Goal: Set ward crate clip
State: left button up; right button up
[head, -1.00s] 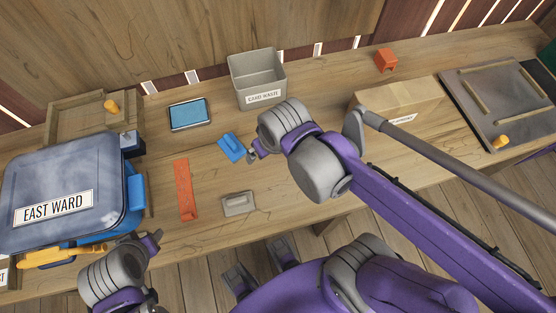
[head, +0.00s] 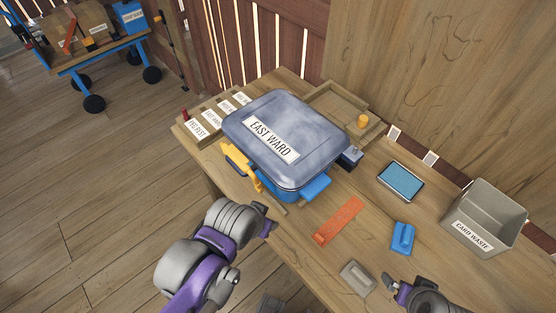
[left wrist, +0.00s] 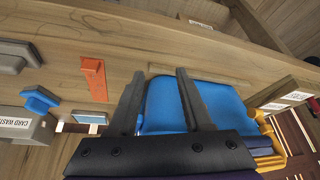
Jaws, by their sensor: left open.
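The ward crate (head: 290,192) is blue with a closed grey lid (head: 300,105) labelled EAST WARD. A blue clip (head: 317,188) sticks out on its near right side, and a yellow handle-like part (head: 238,163) is on its near left side. A loose blue clip-shaped piece (head: 403,238) lies on the bench. My left gripper (head: 266,218) is open and empty, off the crate's near corner; the left wrist view shows its two fingers (left wrist: 160,95) apart with the blue crate wall (left wrist: 168,95) behind them. My right gripper (head: 395,284) is near the loose blue piece; its jaws are unclear.
An orange strip (head: 338,221), a grey block (head: 357,278), a blue pad (head: 401,181) and a CARD WASTE bin (head: 484,218) stand on the bench. A wooden tray (head: 340,105) is behind the crate, labelled card slots (head: 205,118) left of it. A cart (head: 95,52) stands far left.

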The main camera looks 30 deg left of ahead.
aim_at(235, 154)
jog(key=k+j+u, duration=0.1)
jog(key=j+u, duration=0.7)
jog(key=l, duration=0.1)
